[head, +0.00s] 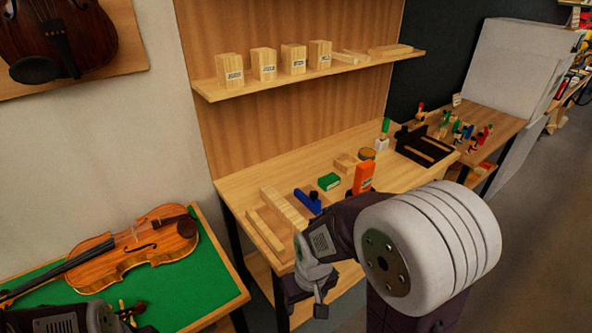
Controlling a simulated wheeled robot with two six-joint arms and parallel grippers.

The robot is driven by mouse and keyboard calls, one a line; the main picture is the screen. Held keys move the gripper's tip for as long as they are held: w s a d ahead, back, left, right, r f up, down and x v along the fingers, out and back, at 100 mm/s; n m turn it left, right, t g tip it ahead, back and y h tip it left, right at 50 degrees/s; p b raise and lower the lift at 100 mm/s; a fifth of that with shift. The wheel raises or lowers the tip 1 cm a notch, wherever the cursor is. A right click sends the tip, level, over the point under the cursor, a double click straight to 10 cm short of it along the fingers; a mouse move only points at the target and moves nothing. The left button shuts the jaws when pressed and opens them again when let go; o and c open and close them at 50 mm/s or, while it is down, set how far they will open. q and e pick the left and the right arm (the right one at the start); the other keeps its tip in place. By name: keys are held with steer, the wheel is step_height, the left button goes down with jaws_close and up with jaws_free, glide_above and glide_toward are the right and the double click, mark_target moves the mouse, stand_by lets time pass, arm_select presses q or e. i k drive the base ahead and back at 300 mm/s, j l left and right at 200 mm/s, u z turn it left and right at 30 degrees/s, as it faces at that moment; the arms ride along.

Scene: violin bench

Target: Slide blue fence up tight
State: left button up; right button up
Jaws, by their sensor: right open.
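The blue fence (308,201) lies on the light wooden bench, between a row of pale wooden blocks and a green block. Its exact contact with the bench is too small to tell. My right gripper (309,303) is open and hangs in front of the bench's front edge, below and apart from the blue fence. My right arm's large white joint covers the right front of the bench.
Near the fence are a green block (329,181), an orange tool (363,177) and pale wooden strips (265,228). A black tray (424,149) stands farther right. A violin (135,250) lies on a green mat (205,275) at left.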

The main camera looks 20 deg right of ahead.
mark_target(313, 204)
steer(key=z, duration=1)
